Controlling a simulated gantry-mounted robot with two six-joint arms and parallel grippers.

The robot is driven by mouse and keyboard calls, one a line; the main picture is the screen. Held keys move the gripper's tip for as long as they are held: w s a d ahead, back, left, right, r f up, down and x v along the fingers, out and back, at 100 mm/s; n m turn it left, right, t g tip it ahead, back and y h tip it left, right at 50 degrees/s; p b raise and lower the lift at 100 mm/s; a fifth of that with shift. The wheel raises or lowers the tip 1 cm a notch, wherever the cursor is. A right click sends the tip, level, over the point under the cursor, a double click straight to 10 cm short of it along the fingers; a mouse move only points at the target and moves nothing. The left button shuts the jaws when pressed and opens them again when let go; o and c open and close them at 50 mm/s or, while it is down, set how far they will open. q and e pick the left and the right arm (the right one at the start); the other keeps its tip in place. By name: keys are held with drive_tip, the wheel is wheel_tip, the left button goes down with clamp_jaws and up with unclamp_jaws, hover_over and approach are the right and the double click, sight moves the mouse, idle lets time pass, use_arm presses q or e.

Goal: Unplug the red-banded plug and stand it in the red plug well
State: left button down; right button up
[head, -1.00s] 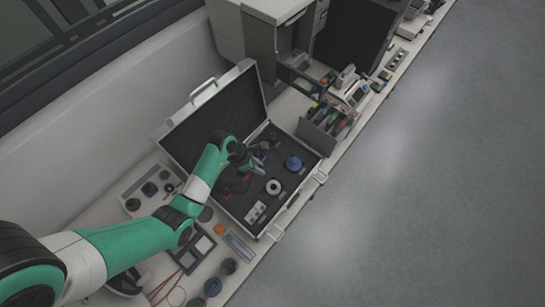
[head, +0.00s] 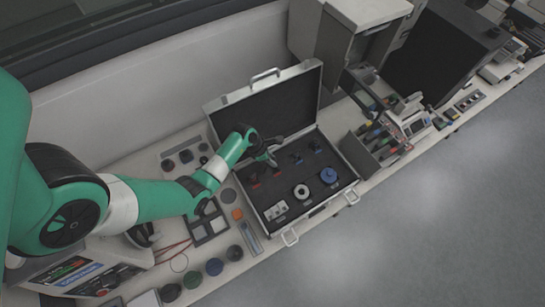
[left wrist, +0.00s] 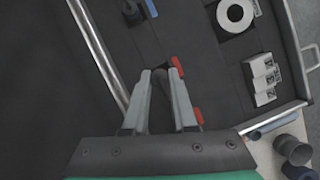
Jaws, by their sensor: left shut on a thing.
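My left gripper (head: 267,158) is over the open case's foam, near the hinge side. In the left wrist view its fingers (left wrist: 159,76) are nearly together, shut on a small dark thing that is mostly hidden between the tips. It fits the red-banded plug, but no band shows clearly. A red mark (left wrist: 178,65) lies just beyond the right fingertip, and a second red mark (left wrist: 199,116) is beside that finger. In the head view, red marks (head: 256,185) and dark fittings lie in the foam below the gripper. Which is the red plug well cannot be told. My right gripper is out of view.
The case (head: 300,222) lies open, its lid (head: 262,103) raised at the back. Its foam also holds a white ring (head: 301,191), a blue round part (head: 328,175) and a white socket block (head: 276,210). Coloured items in a rack (head: 385,135) stand to the right.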

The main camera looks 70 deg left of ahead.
use_arm(q)
drive_tip(key=shift+f, duration=0.35)
drive_tip(key=shift+f, duration=0.25)
drive_tip(key=shift+f, duration=0.15)
idle(0.4)
drive_tip(key=shift+f+b, duration=0.6)
drive_tip(key=shift+f, duration=0.05)
drive_tip(key=shift+f+b, duration=0.8)
drive_tip(key=shift+f, duration=0.25)
drive_tip(key=shift+f, duration=0.35)
